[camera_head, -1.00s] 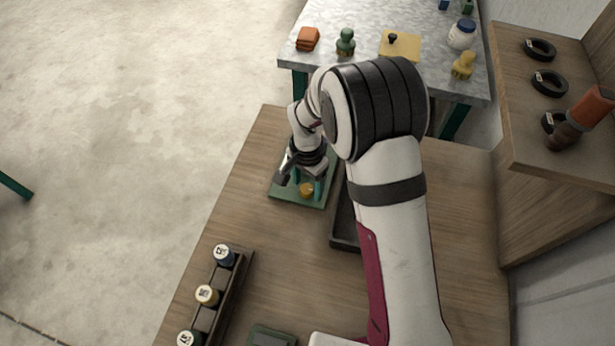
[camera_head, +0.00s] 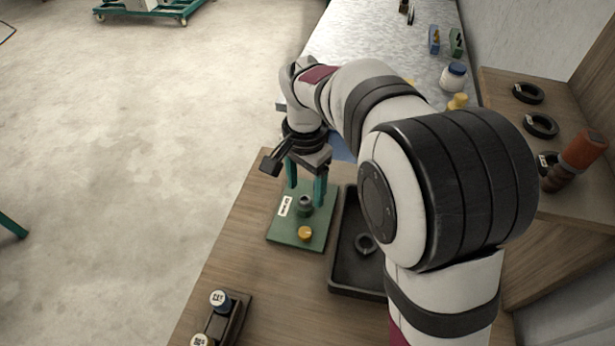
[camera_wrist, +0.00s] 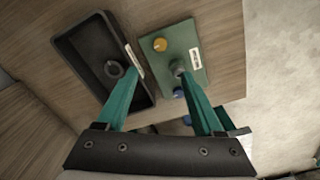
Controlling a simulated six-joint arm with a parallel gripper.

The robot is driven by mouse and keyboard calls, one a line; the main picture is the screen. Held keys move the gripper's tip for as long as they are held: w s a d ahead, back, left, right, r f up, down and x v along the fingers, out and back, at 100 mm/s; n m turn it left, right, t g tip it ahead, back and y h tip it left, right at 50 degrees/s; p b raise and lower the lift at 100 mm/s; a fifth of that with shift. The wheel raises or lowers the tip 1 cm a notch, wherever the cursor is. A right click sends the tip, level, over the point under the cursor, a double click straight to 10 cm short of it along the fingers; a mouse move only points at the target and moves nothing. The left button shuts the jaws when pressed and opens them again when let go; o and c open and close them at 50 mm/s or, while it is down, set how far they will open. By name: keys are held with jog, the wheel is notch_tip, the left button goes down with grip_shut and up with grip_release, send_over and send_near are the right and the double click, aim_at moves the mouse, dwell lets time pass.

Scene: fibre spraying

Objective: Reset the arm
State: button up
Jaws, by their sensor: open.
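My gripper (camera_head: 306,182) has two green fingers pointing down above the far part of a green board (camera_head: 318,232). In the wrist view my gripper (camera_wrist: 168,88) has its fingers wide apart with nothing held between them. The board carries a grey round fitting (camera_head: 305,205), a yellow knob (camera_head: 305,233) and a white label (camera_head: 286,206). In the wrist view a blue part (camera_wrist: 178,92) also shows beside one finger. My arm bends over the bench from the right and hides part of it.
A black tray (camera_head: 345,276) holding a dark ring (camera_head: 366,243) lies right of the board. A rack with labelled bottles (camera_head: 220,300) stands at the near left. A shelf at right carries black rings (camera_head: 541,125) and an orange-brown bottle (camera_head: 577,158). A grey table (camera_head: 345,35) stands behind.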

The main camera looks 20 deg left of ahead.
jog(key=s+d+r, duration=0.5)
jog(key=s+d, duration=0.1)
jog(key=d, duration=0.3)
jog(key=s+d+y, duration=0.1)
jog(key=s+d, duration=0.3)
jog(key=s, duration=0.4)
jog(key=s+d+f, duration=0.1)
jog(key=s+d, duration=0.3)
jog(key=s, duration=0.5)
jog(key=shift+d+f+y, duration=0.2)
jog(key=shift+y, duration=0.2)
jog(key=shift+s, duration=0.1)
